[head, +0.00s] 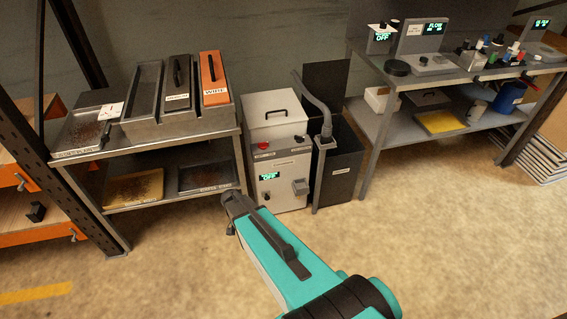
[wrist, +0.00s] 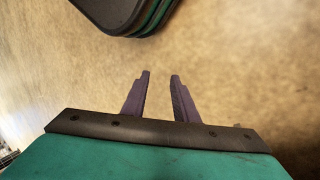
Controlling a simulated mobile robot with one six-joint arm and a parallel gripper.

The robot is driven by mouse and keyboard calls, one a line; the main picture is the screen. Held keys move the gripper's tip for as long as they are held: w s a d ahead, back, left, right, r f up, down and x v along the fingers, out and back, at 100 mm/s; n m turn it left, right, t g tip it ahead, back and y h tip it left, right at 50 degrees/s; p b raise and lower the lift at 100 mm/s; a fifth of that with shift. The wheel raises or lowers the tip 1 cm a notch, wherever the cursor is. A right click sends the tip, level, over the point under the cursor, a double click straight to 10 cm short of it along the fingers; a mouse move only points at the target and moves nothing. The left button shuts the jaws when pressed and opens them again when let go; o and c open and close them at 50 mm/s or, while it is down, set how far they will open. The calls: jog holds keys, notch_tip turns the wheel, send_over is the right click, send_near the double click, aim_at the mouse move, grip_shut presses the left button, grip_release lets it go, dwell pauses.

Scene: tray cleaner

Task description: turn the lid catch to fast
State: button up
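The tray cleaner (head: 290,165) is a pale box on the floor between the left table and a dark bin. Its lid (head: 277,104) looks shut and has a dark handle on top. Its front carries a red knob (head: 263,145), a green-lit display reading OFF, a small dark knob (head: 266,195) and a grey block (head: 300,187). I cannot tell which part is the lid catch, nor its setting. My gripper (head: 231,203) is in front of the cleaner's lower left, apart from it. In the wrist view my gripper (wrist: 159,95) is open and empty above bare floor.
A dark bin (head: 338,170) with a hose stands right of the cleaner. The right bench (head: 450,75) holds instruments. The floor in front is clear.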

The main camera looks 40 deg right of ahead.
jog(key=s+a+f+n+y, duration=0.1)
jog(key=s+a+f+n, duration=0.1)
jog(key=s+a+n, duration=0.4)
jog(key=s+a+f+n+y, duration=0.1)
jog(key=s+a+n, duration=0.4)
jog(key=s, duration=0.8)
jog(key=shift+s+a+f+n+g, duration=0.15)
jog(key=shift+a+f+n+g, duration=0.2)
jog(key=shift+f+n, duration=0.4)
jog(key=shift+r, duration=0.15)
